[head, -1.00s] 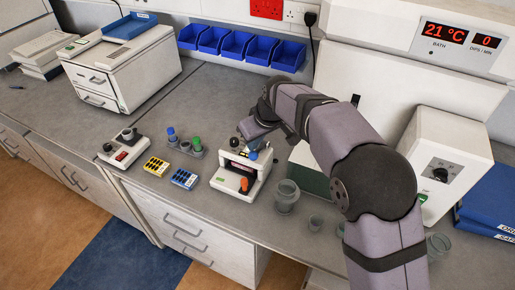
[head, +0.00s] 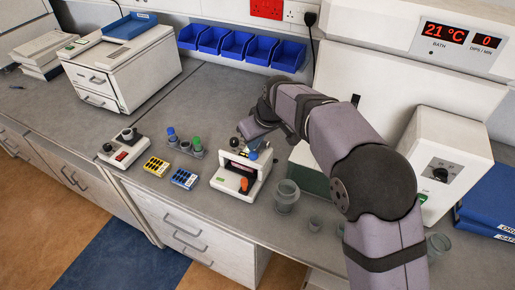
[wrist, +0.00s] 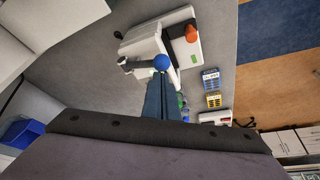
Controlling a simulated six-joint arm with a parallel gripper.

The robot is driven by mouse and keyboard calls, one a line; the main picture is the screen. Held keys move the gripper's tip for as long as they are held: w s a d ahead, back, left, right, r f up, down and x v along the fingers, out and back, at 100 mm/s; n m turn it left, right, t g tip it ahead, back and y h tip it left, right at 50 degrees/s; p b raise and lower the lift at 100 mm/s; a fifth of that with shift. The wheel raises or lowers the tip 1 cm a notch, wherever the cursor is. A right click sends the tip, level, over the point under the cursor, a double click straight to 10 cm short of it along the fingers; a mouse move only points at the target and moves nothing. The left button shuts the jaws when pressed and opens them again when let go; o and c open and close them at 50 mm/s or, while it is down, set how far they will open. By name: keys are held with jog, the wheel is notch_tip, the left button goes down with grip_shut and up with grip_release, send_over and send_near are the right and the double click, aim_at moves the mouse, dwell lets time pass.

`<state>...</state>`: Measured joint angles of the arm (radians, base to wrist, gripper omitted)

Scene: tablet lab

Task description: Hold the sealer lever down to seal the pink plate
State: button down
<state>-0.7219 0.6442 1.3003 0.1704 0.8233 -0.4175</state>
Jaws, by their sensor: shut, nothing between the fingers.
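The sealer (head: 228,183) is a white device near the front edge of the bench in the head view. It has an orange knob (head: 244,185) at its front and a blue ball knob (head: 253,155) at its upper right. In the wrist view the sealer (wrist: 183,24) is ahead of my gripper (wrist: 161,78). My gripper's fingers are shut, empty, and their tips are at or very close to the blue ball (wrist: 161,62). I cannot tell whether they touch it. How far the lever is down is unclear. I cannot make out the pink plate.
A rack with blue and green-topped items (head: 186,146) stands behind.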

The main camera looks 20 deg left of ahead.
aim_at(254, 154)
jog(key=shift+s+f+b, duration=0.15)
jog(key=shift+f+b, duration=0.95)
jog(key=shift+f, duration=0.6)
dwell(1.1)
jog(key=shift+s+d+f, duration=0.15)
jog(key=shift+f, duration=0.15)
dwell(3.2)
jog(key=shift+r+p, duration=0.65)
jog(key=shift+r, duration=0.3)
jog(key=shift+w+r, duration=0.15)
jog(key=shift+w, duration=0.05)
jog(key=shift+w+r+p, duration=0.1)
jog(key=shift+r+p, duration=0.6)
